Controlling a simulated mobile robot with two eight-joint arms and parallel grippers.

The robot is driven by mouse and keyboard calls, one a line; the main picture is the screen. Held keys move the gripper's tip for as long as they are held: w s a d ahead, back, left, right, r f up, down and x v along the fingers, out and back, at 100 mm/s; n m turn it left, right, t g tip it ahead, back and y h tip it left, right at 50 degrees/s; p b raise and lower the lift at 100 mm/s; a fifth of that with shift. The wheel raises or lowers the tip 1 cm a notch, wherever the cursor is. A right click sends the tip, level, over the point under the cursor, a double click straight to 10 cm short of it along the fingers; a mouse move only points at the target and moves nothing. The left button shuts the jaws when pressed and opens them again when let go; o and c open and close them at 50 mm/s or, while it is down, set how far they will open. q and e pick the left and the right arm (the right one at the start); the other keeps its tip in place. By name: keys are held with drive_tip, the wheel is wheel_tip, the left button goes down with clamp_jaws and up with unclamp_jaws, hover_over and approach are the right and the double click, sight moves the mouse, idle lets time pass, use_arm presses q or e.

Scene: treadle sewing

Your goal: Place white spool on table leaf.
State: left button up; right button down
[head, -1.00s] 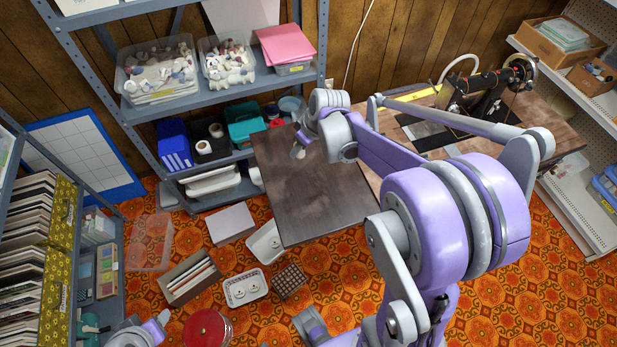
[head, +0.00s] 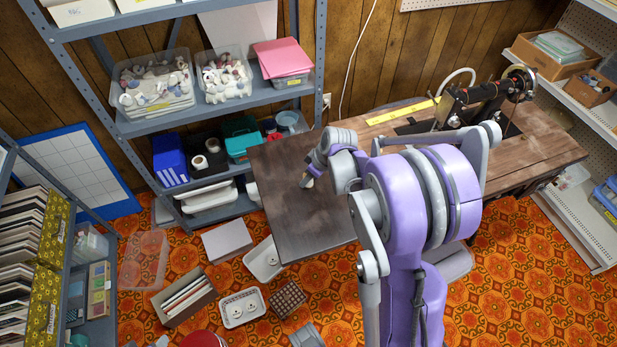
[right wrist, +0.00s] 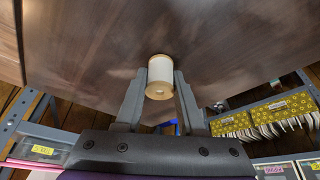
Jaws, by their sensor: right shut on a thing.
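The white spool (right wrist: 160,75), with tan wooden ends, is between the two fingers of my right gripper (right wrist: 160,92) in the right wrist view. The gripper is shut on it. One end of the spool is at or very close to the brown wooden surface of the table leaf (right wrist: 90,40); I cannot tell whether they touch. In the head view my right gripper (head: 307,182) is low over the table leaf (head: 285,215), near its middle. The spool is too small and covered to make out clearly there. My left gripper does not show.
The sewing machine (head: 485,95) and a yellow ruler (head: 400,112) are on the table to the right. A metal shelf (head: 200,105) with bins stands behind the leaf at left. Boxes and trays lie on the floor left of it. The leaf's front left is bare.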

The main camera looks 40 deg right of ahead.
drive_tip(key=c, duration=0.9)
unclamp_jaws()
drive_tip(key=shift+f, duration=0.15)
drive_tip(key=o, duration=0.4)
